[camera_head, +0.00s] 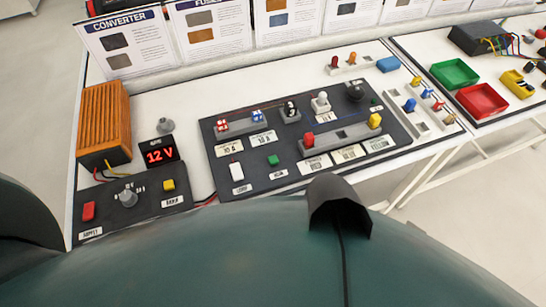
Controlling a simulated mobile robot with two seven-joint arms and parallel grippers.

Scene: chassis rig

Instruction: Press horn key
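A dark panel (222,135) lies on the white bench in the middle of the head view. Near its front edge are a white key (236,171) and a small green key (272,160), each with a small label in front. The green key's label (278,175) seems to read HORN, but it is very small. Nothing touches either key, and I cannot tell whether either is pressed. Neither my left nor my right gripper shows in this view.
A smaller dark panel with a red key (89,211), a knob and a yellow key (168,185) is at left, below a 12 V display (160,153) and an orange box (104,117). Colored trays (482,100) stand at right. My green body fills the foreground.

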